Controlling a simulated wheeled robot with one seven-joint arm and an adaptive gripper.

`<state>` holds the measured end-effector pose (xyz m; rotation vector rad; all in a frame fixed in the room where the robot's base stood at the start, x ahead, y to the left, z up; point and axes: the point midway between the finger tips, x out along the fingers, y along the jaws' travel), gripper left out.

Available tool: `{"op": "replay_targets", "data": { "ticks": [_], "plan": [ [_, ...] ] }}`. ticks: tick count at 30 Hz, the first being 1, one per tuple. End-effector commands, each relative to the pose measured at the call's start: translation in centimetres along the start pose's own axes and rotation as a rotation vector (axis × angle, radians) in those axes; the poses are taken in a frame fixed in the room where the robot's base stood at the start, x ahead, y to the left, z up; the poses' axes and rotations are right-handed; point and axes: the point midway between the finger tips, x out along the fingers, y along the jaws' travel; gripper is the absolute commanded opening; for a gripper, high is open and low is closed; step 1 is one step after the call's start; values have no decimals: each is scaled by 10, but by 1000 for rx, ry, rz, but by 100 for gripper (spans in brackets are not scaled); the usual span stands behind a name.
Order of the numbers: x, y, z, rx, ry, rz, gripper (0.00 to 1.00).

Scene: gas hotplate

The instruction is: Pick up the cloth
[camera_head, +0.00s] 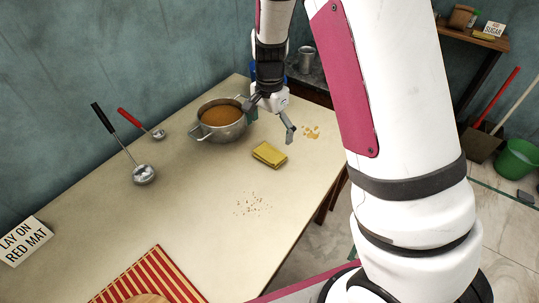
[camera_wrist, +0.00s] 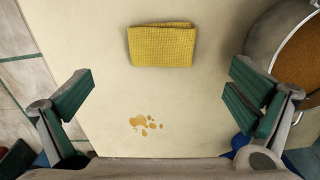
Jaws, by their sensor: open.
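A folded yellow cloth (camera_head: 269,154) lies flat on the table, in front of the pot in the head view. My gripper (camera_head: 269,122) is above the table behind the cloth, with its fingers spread wide and nothing between them. In the wrist view the cloth (camera_wrist: 161,45) lies at the top middle, beyond the green-padded fingertips of my gripper (camera_wrist: 160,95). The gripper is apart from the cloth.
A metal pot (camera_head: 219,122) of orange-brown soup stands close beside my gripper. An orange spill (camera_head: 311,132) and crumbs (camera_head: 253,205) are on the table (camera_head: 190,200). Two ladles (camera_head: 144,174), a sign (camera_head: 25,242) and a red striped mat (camera_head: 165,270) lie farther left.

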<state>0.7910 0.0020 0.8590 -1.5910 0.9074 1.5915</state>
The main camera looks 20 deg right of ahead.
Motion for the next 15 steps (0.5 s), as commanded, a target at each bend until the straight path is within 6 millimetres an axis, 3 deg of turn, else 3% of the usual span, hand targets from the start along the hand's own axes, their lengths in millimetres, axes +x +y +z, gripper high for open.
{"op": "replay_targets", "data": {
  "ticks": [4,15],
  "plan": [
    [25,0,0,0,-1,2,100],
    [50,0,-1,0,0,1,100]
  ]
}}
